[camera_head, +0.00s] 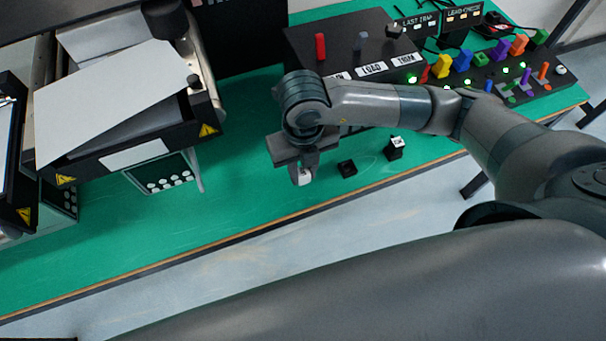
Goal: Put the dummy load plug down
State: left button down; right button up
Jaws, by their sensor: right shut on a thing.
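My right gripper (302,175) reaches over the green bench from the right and points down. It is shut on a small pale piece, taken as the dummy load plug, which is mostly hidden between the fingers. I cannot tell whether the plug touches the bench top. My left gripper is out of view.
A small black block (347,168) and a black block with a white label (395,149) stand right of the gripper. Conveyor machines (110,95) stand left. Green bench (235,205) is clear left.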

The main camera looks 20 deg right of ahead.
aim_at(303, 178)
notch_tip(303, 178, down, 3)
jog(key=shift+r+p, duration=0.1)
jog(key=shift+p, duration=0.35)
jog(key=shift+f, duration=0.2)
jog(key=shift+f, duration=0.15)
jog(key=o, duration=1)
